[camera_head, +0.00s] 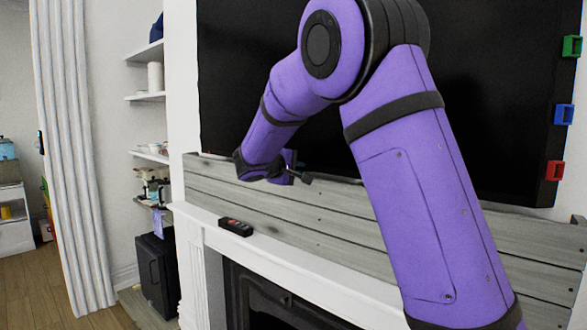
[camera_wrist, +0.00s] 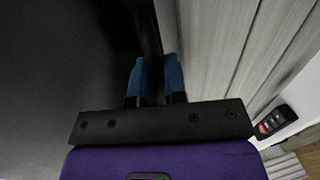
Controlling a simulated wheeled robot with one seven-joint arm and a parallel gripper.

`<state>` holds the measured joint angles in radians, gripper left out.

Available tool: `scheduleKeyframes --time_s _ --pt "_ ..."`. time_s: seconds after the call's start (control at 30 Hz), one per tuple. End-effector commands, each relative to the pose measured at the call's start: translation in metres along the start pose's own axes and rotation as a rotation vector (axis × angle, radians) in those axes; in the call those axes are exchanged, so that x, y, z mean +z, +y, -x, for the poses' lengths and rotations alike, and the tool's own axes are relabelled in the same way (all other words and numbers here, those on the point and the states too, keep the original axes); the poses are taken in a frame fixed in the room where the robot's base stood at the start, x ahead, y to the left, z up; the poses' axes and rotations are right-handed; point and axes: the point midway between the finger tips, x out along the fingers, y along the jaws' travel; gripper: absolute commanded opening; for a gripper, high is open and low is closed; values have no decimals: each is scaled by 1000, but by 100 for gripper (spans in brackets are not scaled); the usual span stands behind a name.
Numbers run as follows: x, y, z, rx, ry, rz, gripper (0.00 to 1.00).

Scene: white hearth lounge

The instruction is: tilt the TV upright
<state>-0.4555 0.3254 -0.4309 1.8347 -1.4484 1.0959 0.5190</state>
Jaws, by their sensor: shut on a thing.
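The TV (camera_head: 240,90) is a large black screen above the grey plank panel over the fireplace. Its screen also fills the left of the wrist view (camera_wrist: 60,70). My arm covers much of its middle in the head view. My gripper (camera_head: 300,178) is at the TV's lower edge. In the wrist view, the blue fingers of my gripper (camera_wrist: 155,75) are closed on the TV's dark edge, one finger on each side. The exact tilt of the TV is hard to tell.
A black remote (camera_head: 236,227) with red lies on the white mantel (camera_head: 290,270) below the planks (camera_head: 350,225). Green (camera_head: 571,46), blue (camera_head: 563,114) and red (camera_head: 554,170) pieces sit along the TV's right edge. Shelves (camera_head: 146,97) and a curtain (camera_head: 75,150) stand left.

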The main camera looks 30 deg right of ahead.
Motion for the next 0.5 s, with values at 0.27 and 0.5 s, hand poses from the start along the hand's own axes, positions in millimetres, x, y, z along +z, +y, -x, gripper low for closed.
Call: scheduleKeyframes --time_s 0.27,0.5 --pt "-1 2 1 4 4 -3 21" --pt "-1 2 5 3 3 -2 21"
